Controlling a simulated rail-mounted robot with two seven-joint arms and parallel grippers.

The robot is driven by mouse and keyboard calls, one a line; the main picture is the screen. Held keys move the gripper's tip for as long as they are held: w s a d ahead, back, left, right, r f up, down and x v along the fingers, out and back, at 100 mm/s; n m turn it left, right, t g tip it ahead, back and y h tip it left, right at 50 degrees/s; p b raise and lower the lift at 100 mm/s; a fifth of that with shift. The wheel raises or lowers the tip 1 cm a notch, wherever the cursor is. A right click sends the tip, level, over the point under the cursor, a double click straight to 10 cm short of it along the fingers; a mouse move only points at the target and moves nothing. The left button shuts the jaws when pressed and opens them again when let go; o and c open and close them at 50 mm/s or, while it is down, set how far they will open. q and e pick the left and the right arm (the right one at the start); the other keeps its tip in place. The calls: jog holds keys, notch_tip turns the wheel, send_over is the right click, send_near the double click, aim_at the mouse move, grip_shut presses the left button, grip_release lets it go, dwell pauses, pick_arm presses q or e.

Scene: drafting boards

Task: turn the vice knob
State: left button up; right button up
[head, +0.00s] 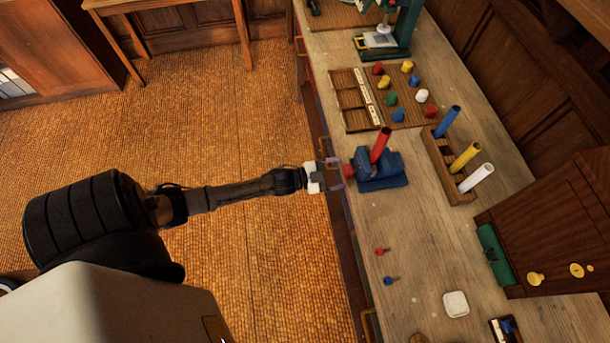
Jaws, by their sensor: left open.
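A blue vice (378,177) sits near the front edge of the workbench, with a red cylinder (381,145) standing up in it. Its red knob (348,171) sticks out on the left side, towards the floor. My left gripper (338,173) comes in from the left, level with the knob. Its jaws are open and at the knob, one finger towards the top of the picture and one towards the bottom. I cannot tell whether the fingers touch the knob. My right gripper is not in view.
A wooden rack (441,160) with blue, yellow and white cylinders stands right of the vice. A board with coloured pegs (404,98) lies behind. A small red piece (380,251) and a blue one (389,281) lie in front. The bench between is clear.

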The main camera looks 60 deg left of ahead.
pick_arm(q)
jog(key=v, duration=1.1)
jog(key=shift+s, duration=0.15)
jog(key=a+f+n+g+y, duration=0.3)
jog(key=a+f+g+y, duration=0.2)
jog(key=f+y, duration=0.25)
jog(key=s+d+r+n+g, duration=0.2)
jog(key=s+d+r+g, duration=0.2)
jog(key=s+d+r, duration=0.45)
jog(key=s+d+r+n+g, duration=0.3)
jog(key=s+d+g, duration=0.15)
jog(key=d, duration=0.65)
notch_tip(320, 180, up, 23)
jog(key=p, duration=2.2)
jog(key=shift+s+a+f+h+p, duration=0.2)
jog(key=shift+s+h+p, duration=0.1)
jog(key=shift+h, duration=0.15)
